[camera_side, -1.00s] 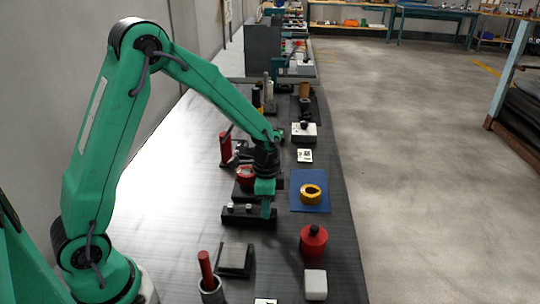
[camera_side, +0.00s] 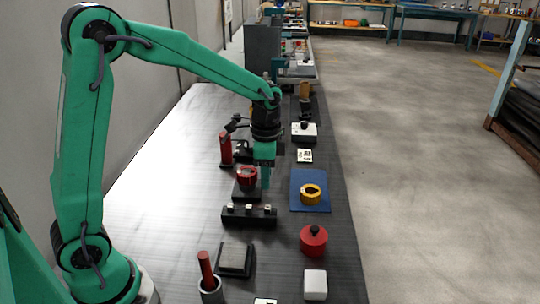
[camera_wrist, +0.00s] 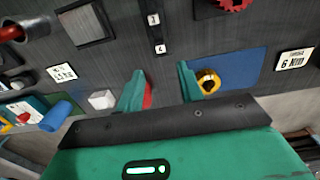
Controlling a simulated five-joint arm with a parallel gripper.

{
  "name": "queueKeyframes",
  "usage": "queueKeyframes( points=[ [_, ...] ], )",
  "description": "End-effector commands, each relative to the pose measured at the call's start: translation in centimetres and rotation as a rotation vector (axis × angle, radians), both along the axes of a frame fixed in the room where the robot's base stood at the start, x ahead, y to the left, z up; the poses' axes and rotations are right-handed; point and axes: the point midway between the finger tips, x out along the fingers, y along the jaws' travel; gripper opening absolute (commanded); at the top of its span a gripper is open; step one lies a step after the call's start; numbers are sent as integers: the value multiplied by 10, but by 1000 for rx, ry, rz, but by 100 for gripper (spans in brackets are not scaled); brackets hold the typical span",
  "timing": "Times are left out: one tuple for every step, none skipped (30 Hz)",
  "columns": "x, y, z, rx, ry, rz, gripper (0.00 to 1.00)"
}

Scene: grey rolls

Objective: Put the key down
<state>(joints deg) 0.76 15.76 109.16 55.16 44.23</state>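A black bar (camera_side: 237,217) with several small white-topped keys (camera_side: 249,208) lies on the dark bench. In the wrist view the bar (camera_wrist: 156,32) is cut off at the top edge, and two white key tops marked with digits show on it. I cannot tell whether any key is pressed. My gripper (camera_side: 265,182) is above the bench just behind the bar's right end, clear of the keys. In the wrist view my gripper's two green fingers (camera_wrist: 159,85) stand apart with nothing held between them.
A red round piece (camera_side: 247,175) on a black block stands just behind the bar. Right of it, a yellow ring (camera_side: 310,193) sits on a blue mat (camera_side: 319,177). Nearer are a red jar (camera_side: 313,242), a white block (camera_side: 315,284) and a grey-topped block (camera_side: 235,260).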

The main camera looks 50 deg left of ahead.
Motion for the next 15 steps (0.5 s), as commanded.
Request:
queueKeyframes(
  points=[
    [1,0,7,0,-4,0,37],
    [1,0,10,0,-3,0,37],
    [1,0,13,0,-3,0,37],
    [1,0,15,0,-3,0,37],
    [1,0,17,0,-3,0,37],
    [0,0,18,0,-1,0,37],
    [0,0,20,0,0,0,37],
    [0,0,20,0,0,0,37],
    [0,0,21,0,0,0,37],
    [0,0,22,0,0,0,37],
    [0,0,22,0,0,0,37],
    [0,0,22,0,0,0,37],
    [0,0,22,0,0,0,37],
    [0,0,22,0,0,0,37],
    [0,0,22,0,0,0,37]
  ],
)
